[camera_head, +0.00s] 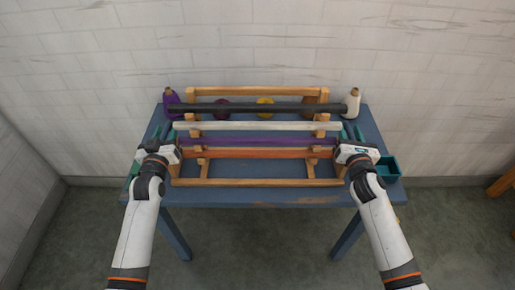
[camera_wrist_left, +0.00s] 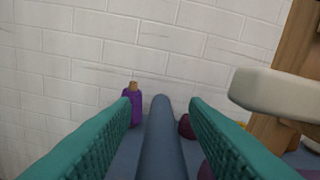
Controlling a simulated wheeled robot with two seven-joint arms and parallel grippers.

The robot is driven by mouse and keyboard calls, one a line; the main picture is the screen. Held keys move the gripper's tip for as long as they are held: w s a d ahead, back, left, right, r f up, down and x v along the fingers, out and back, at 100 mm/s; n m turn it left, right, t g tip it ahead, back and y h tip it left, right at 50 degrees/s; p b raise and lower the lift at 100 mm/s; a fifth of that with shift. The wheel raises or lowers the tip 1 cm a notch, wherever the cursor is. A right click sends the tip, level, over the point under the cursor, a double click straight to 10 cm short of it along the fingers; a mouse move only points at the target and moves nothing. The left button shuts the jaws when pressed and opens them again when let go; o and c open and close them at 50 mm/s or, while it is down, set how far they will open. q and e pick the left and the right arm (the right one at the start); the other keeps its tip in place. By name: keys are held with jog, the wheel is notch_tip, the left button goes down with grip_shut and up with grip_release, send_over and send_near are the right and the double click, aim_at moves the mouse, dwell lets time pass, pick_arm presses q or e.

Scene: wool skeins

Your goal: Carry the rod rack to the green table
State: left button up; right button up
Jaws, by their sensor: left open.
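The rod rack (camera_head: 262,183) is a wooden frame standing on a blue table, holding dark, white, purple and orange rods across it. My left gripper (camera_head: 161,130) is at the rack's left end, its teal fingers open. In the left wrist view the fingers of my left gripper (camera_wrist_left: 160,110) stand apart around a blue-grey bar (camera_wrist_left: 160,145); I cannot tell whether they touch it. The white rod's end (camera_wrist_left: 275,95) shows there too. My right gripper (camera_head: 353,131) is at the rack's right end, its fingers apart. No green table is in view.
The blue table (camera_head: 280,198) stands against a white brick wall. A teal tray (camera_head: 388,168) is at right. A wooden piece (camera_head: 502,184) shows at the right edge.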

pick_arm(q)
jog(key=shift+c, duration=0.5)
pick_arm(e)
jog(key=shift+c, duration=0.6)
pick_arm(q)
grip_shut()
pick_arm(e)
grip_shut()
